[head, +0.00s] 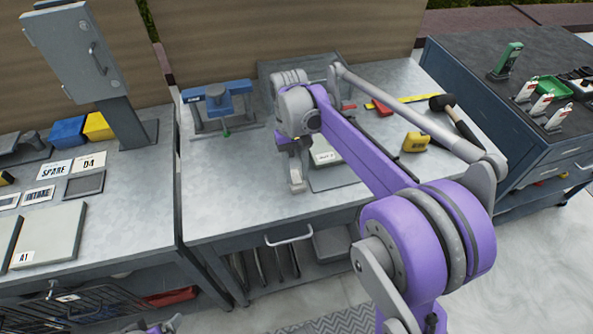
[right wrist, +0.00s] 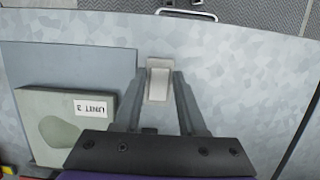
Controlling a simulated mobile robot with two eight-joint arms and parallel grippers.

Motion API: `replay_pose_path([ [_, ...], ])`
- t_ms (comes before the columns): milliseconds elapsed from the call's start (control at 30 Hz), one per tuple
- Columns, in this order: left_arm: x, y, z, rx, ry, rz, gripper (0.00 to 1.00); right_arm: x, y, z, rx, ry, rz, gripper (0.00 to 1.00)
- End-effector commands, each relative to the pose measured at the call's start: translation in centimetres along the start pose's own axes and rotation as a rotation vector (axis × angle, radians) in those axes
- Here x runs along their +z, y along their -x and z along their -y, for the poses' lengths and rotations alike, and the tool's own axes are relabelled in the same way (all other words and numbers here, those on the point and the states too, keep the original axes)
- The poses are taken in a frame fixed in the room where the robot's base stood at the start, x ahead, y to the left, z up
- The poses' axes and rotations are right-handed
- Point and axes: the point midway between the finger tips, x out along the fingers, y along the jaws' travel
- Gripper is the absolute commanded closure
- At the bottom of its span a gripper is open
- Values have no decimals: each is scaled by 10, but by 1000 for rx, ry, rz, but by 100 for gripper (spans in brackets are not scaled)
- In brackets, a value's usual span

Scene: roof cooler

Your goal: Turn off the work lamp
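I cannot make out a work lamp for sure in either view.
A blue clamp-like tool (head: 218,102) stands at the back of the middle bench (head: 225,195). A yellow tape measure (head: 415,142) and a hammer (head: 455,118) lie to the right. A grey box on a post (head: 75,50) rises on the left bench. The middle bench's front left is clear.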

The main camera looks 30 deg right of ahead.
Motion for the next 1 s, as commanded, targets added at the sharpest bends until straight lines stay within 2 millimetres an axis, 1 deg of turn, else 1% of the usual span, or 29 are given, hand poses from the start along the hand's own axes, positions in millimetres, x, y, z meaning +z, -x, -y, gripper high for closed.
replay_pose_path([
  [33, 0, 0, 0, 0, 0, 0, 5, 0, 0, 0, 0, 0, 0, 49],
  [67, 0, 0, 0, 0, 0, 0, 5, 0, 0, 0, 0, 0, 0, 43],
  [100, 0, 0, 0, 0, 0, 0, 5, 0, 0, 0, 0, 0, 0, 40],
  [367, 0, 0, 0, 0, 0, 0, 5, 0, 0, 0, 0, 0, -1, 40],
  [467, 0, 1, 0, 0, 0, 0, 5, 0, 7, 0, 0, 0, -1, 40],
  [567, -2, 2, 0, 0, 0, -1, 5, 0, 21, 0, 0, 0, -1, 40],
  [833, -5, 8, 0, 0, 0, -3, 5, 0, 76, 0, 0, 0, -1, 40],
  [900, -6, 9, 0, 0, 0, -4, 5, 0, 87, 0, 0, 0, -1, 40],
  [1000, -7, 10, 0, 0, 0, -4, 5, 0, 99, 0, 0, 0, -1, 40],
])
